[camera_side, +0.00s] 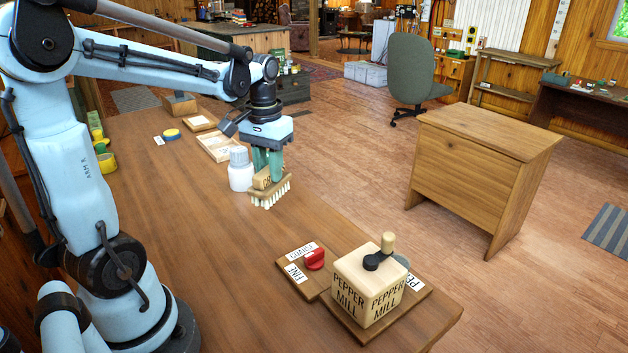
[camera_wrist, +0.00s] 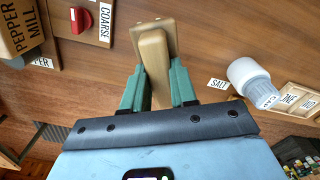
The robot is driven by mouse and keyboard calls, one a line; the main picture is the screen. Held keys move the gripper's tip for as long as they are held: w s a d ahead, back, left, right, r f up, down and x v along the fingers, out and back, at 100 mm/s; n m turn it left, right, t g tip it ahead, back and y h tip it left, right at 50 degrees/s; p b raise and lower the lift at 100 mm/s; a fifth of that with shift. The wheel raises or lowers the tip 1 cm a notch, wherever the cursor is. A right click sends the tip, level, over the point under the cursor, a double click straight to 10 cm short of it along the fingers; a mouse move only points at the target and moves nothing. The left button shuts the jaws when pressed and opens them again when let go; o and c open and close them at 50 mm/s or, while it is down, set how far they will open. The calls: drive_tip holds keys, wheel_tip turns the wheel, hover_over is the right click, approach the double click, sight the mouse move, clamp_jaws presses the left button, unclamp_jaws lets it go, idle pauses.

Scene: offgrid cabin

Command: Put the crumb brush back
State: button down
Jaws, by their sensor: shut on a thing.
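The crumb brush (camera_side: 270,192) has a wooden body and pale bristles that point down. My gripper (camera_side: 268,172) is shut on its wooden handle, near the far edge of the table. The bristle tips are close to the tabletop; I cannot tell if they touch it. In the wrist view the brush (camera_wrist: 152,52) shows from above as a wooden block between the two green fingers of my gripper (camera_wrist: 158,85). The bristles are hidden there.
A white bottle (camera_side: 240,172) stands just left of the brush. Behind it lie a shallow wooden tray (camera_side: 230,157) and a blue-yellow round thing (camera_side: 171,134). A pepper mill block (camera_side: 368,285) and a red knob (camera_side: 314,259) stand at the front right. The table's middle is clear.

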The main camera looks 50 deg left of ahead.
drive_tip(key=s+a+r+n, duration=0.3)
drive_tip(key=s+n, duration=0.3)
drive_tip(key=n, duration=0.7)
drive_tip(key=shift+s+a+r, duration=0.15)
drive_tip(key=shift+a+r, duration=0.05)
drive_tip(key=shift+r, duration=0.5)
drive_tip(key=shift+f, duration=0.1)
drive_tip(key=shift+f, duration=6.65)
drive_tip(key=shift+f, duration=0.25)
drive_tip(key=c, duration=0.8)
unclamp_jaws()
drive_tip(key=shift+r, duration=0.1)
